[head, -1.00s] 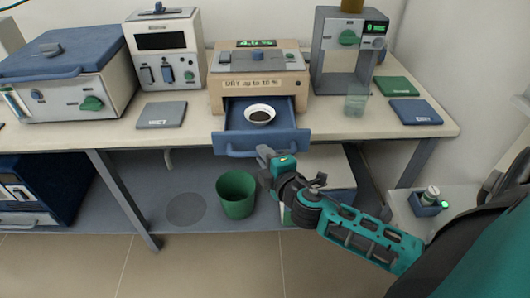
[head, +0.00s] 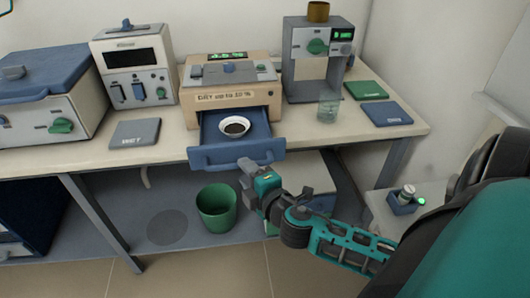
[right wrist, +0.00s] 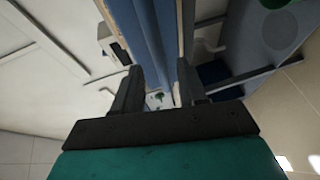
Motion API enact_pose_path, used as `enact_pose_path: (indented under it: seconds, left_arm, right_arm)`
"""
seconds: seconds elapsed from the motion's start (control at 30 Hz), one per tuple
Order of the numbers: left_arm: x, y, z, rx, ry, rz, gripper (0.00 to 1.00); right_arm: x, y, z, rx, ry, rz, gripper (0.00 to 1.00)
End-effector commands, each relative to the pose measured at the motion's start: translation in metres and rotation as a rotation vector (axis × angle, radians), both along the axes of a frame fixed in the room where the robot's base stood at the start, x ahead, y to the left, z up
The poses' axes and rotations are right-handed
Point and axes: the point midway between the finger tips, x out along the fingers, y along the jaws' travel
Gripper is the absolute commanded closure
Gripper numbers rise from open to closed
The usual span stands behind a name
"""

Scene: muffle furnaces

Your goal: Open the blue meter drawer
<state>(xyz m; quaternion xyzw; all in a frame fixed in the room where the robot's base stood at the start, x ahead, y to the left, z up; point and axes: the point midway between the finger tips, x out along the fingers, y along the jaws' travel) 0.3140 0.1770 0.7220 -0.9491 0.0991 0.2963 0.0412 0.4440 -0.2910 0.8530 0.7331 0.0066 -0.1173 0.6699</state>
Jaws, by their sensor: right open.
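The blue meter drawer (head: 202,157) is pulled out from the beige meter (head: 190,115), whose label reads "DRY up to 10 %". A small white bowl (head: 222,128) with dark contents sits in the drawer. My right gripper (head: 248,168) is just in front of and below the drawer's front handle. In the right wrist view its two fingers are apart, with a long blue piece, apparently the drawer front (right wrist: 152,40), showing beyond and between them. I see no grip on the handle, and cannot tell whether a finger touches it.
A glass (head: 328,107) stands right of the meter, below the grey device (head: 300,60). Green and blue mats (head: 388,114) lie at the right end of the bench. A green bin (head: 217,208) stands on the lower shelf beneath the drawer.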

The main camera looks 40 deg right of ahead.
Motion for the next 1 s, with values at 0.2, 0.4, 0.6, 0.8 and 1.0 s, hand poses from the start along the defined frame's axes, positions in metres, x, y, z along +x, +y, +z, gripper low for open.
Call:
enact_pose_path:
  seconds: [0.2,0.4,0.6,0.8,1.0]
  left_arm:
    - [0.000,0.000,-0.003,0.001,0.000,0.001,1.00]
    - [0.000,0.001,-0.007,0.001,0.000,0.001,1.00]
    - [0.000,0.000,-0.010,0.001,0.005,0.001,1.00]
    - [0.002,-0.001,-0.009,-0.001,0.002,0.000,1.00]
    - [0.004,-0.002,-0.006,-0.004,-0.004,-0.002,1.00]
  right_arm:
    - [-0.041,0.006,0.005,0.001,0.004,-0.001,0.58]
    - [-0.073,0.011,0.011,0.001,0.003,0.000,0.58]
    - [-0.092,0.014,0.016,0.001,0.001,-0.001,0.58]
    - [-0.098,0.015,0.018,0.000,-0.001,0.000,0.58]
    - [-0.098,0.015,0.018,0.000,-0.001,0.000,0.58]
